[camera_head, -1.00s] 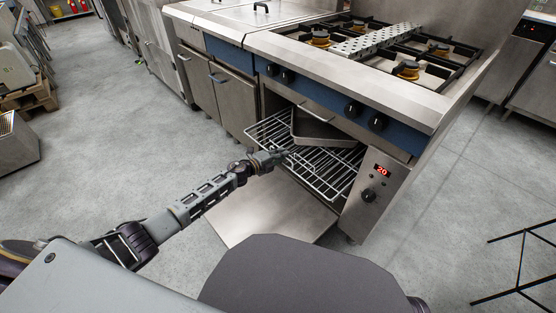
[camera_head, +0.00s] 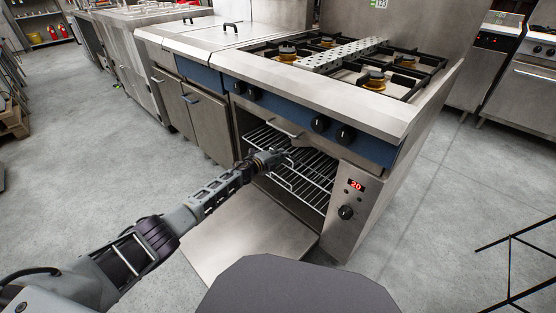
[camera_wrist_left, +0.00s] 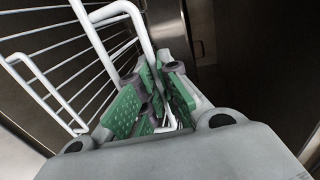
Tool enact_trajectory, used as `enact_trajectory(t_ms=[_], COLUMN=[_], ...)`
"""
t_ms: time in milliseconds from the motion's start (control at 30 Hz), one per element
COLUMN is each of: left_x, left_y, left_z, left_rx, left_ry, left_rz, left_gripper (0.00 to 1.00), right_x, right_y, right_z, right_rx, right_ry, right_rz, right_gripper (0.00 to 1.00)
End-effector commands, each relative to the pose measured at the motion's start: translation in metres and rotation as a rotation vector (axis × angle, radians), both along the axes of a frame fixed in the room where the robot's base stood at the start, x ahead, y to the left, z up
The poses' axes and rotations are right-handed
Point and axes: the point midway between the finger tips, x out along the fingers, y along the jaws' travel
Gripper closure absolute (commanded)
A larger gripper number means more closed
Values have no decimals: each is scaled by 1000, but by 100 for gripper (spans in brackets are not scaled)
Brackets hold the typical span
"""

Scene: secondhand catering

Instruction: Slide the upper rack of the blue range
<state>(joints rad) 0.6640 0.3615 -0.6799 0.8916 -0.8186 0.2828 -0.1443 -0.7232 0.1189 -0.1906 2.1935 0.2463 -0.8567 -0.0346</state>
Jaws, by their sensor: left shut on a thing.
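The blue range (camera_head: 320,125) stands with its oven open. The upper rack (camera_head: 308,172), a wire shelf, is mostly inside the oven, with its front edge near the opening. Its white wires also show in the wrist view (camera_wrist_left: 45,88). My left gripper (camera_head: 280,161) is at the rack's front left part. In the wrist view, the green-padded fingers (camera_wrist_left: 158,98) are shut on a wire of the rack. The gripper hides part of the front edge. My right gripper is not in view.
The oven door (camera_head: 240,245) lies folded down in front of the opening. A control panel (camera_head: 347,208) reading 20 stands right of the opening. A cabinet (camera_head: 207,122) adjoins on the left. Open floor (camera_head: 90,185) lies at left. A dark metal frame (camera_head: 512,265) stands at lower right.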

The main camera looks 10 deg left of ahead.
Motion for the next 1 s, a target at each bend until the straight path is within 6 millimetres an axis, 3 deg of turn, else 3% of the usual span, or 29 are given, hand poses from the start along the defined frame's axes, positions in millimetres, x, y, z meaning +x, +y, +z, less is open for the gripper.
enact_trajectory(t_ms=[433,500,633,1000], left_x=[3,3,3,2], left_y=[-2,-2,-2,-1], left_z=[1,2,1,0], left_rx=[-1,-1,0,0], left_ry=[-2,-2,-1,0], left_rz=[1,1,1,0], left_gripper=[100,88,72,72], right_x=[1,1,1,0], right_y=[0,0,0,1], right_z=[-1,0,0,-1], right_rx=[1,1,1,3], right_ry=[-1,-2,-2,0], right_rz=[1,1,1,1], right_gripper=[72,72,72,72])
